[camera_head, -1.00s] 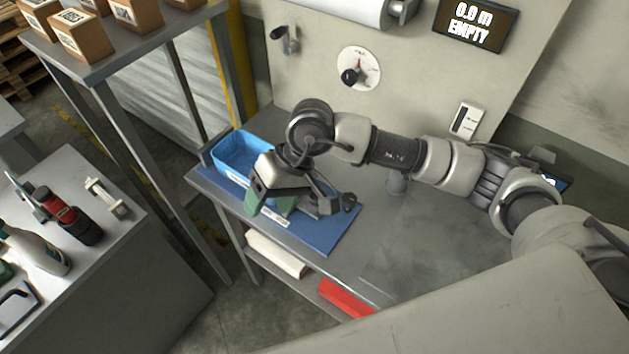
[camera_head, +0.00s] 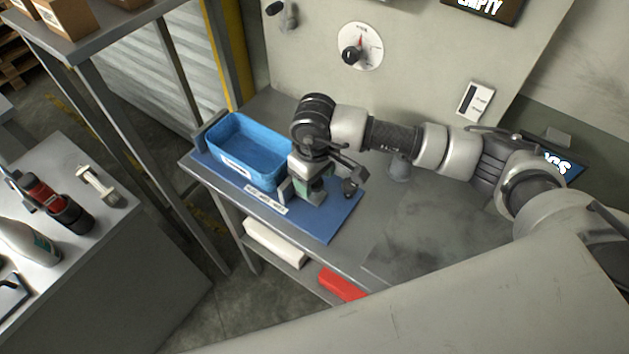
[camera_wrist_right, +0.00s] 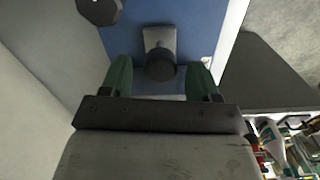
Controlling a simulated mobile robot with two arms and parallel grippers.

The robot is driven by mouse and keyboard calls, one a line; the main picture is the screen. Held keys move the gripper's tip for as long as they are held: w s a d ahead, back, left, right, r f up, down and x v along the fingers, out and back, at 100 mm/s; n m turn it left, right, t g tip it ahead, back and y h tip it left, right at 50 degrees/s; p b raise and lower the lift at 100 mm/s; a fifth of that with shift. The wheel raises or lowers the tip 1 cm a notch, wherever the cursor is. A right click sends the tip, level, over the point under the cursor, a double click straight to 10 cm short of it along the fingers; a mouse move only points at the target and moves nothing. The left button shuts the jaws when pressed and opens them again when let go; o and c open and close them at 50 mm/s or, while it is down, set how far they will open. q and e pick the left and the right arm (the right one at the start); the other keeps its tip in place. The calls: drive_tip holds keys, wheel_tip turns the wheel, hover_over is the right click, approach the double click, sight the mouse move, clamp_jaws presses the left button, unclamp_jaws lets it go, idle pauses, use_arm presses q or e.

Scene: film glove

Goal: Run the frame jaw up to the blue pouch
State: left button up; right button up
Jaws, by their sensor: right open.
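The blue pouch (camera_head: 250,155) looks like an open-topped blue tub with a white label. It sits at the left of a blue mat on the bench. My right gripper (camera_head: 308,188) is low over the mat, just right of the pouch, fingers pointing down. In the wrist view its two green fingertips (camera_wrist_right: 160,78) are apart. A grey block, apparently the frame jaw (camera_wrist_right: 159,38), shows between and beyond them with a dark round knob (camera_wrist_right: 160,66). In the head view the gripper mostly hides the jaw. I cannot tell whether the fingers touch it.
A grey upright plate (camera_head: 207,132) stands at the mat's left end. A dark knob (camera_head: 348,188) is right of the gripper. A dial (camera_head: 360,46) is on the wall behind. A side table (camera_head: 115,215) holds tools at left.

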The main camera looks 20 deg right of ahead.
use_arm(q)
drive_tip(key=shift+f, duration=0.15)
use_arm(e)
drive_tip(key=shift+f, duration=0.45)
drive_tip(key=shift+c, duration=0.2)
